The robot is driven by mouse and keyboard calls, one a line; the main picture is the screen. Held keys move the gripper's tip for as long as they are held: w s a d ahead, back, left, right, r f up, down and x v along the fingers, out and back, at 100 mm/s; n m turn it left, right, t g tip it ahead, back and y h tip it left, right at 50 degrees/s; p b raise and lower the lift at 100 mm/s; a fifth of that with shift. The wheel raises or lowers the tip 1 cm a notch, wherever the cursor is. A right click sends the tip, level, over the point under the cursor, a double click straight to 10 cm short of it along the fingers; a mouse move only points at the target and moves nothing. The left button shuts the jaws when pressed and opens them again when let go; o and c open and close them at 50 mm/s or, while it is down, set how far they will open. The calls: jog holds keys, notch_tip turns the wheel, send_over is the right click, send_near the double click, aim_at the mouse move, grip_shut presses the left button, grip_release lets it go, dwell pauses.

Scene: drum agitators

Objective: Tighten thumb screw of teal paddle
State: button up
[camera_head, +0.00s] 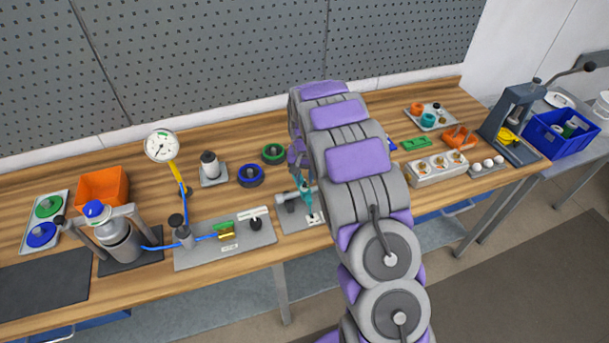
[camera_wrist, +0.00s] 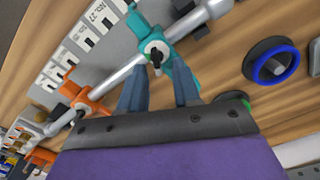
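The teal paddle (camera_wrist: 151,24) sits on a silver shaft (camera_wrist: 120,78) in the wrist view, and its hub goes around the shaft. Its thumb screw (camera_wrist: 156,54) shows as a pale, dark-centred knob on the hub. The teal paddle also shows in the head view (camera_head: 306,197), partly behind my arm. My gripper (camera_wrist: 161,68) has its two blue-grey fingers apart, with the tips close to the hub and the thumb screw between and just beyond them. I cannot tell whether a fingertip touches the hub. In the head view my arm hides most of the gripper.
An orange paddle (camera_wrist: 86,101) is on the same shaft, left of the teal one. A grey plate with labelled slots (camera_wrist: 75,48) lies beneath. A blue-ringed black wheel (camera_wrist: 270,61) lies on the wooden bench at right. A pressure gauge (camera_head: 161,146) stands further left.

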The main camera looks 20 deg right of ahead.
notch_tip(320, 180, up, 17)
jog(key=p, duration=0.1)
dwell(0.6)
jog(key=shift+r, duration=0.1)
